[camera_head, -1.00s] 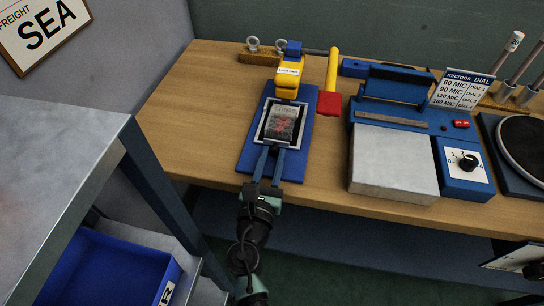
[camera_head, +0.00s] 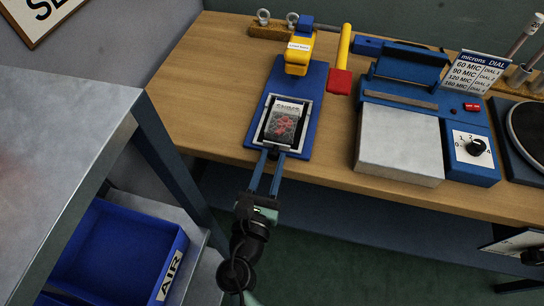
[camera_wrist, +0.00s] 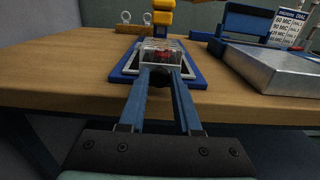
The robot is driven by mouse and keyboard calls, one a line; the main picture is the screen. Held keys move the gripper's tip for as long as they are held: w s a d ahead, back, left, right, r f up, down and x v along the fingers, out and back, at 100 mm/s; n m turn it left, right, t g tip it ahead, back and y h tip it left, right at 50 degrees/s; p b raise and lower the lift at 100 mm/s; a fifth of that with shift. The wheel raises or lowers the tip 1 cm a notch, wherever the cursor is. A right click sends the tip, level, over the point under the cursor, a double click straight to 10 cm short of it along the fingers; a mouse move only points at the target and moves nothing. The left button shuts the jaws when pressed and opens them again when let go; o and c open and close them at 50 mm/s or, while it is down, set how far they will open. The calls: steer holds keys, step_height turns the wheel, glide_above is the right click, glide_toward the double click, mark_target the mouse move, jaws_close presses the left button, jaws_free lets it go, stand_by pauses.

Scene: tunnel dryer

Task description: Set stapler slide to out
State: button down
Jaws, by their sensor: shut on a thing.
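The stapler has a yellow head (camera_head: 299,52) with a blue part on top, at the far end of a blue base plate (camera_head: 318,88). A grey-framed slide (camera_head: 262,119) lies on the near part of the plate, clear of the head. A clear packet with red contents (camera_head: 286,124) lies in the slide; it also shows in the wrist view (camera_wrist: 161,56). My gripper (camera_head: 270,152) is shut at the slide's near end. In the wrist view a dark knob (camera_wrist: 159,80) sits between the fingers, partly hidden by them.
A sealer with a grey metal block (camera_head: 400,140) and a dial stands to the right. A yellow-handled red tool (camera_head: 341,80) lies beside the stapler. A metal-topped table (camera_head: 60,120) with a blue bin (camera_head: 125,250) below is at left. The wooden bench (camera_head: 205,110) is clear left of the plate.

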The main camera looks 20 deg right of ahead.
steer(key=c, duration=0.9)
jaws_free()
steer(key=shift+s+a+f, duration=0.15)
steer(key=shift+f, duration=0.05)
steer(key=shift+o, duration=1.4)
steer(key=shift+s+r, duration=0.15)
steer(key=shift+r, duration=0.05)
steer(key=v, duration=1.2)
steer(key=shift+s+a+b, duration=0.25)
steer(key=shift+a+b, duration=0.05)
steer(key=shift+b, duration=0.05)
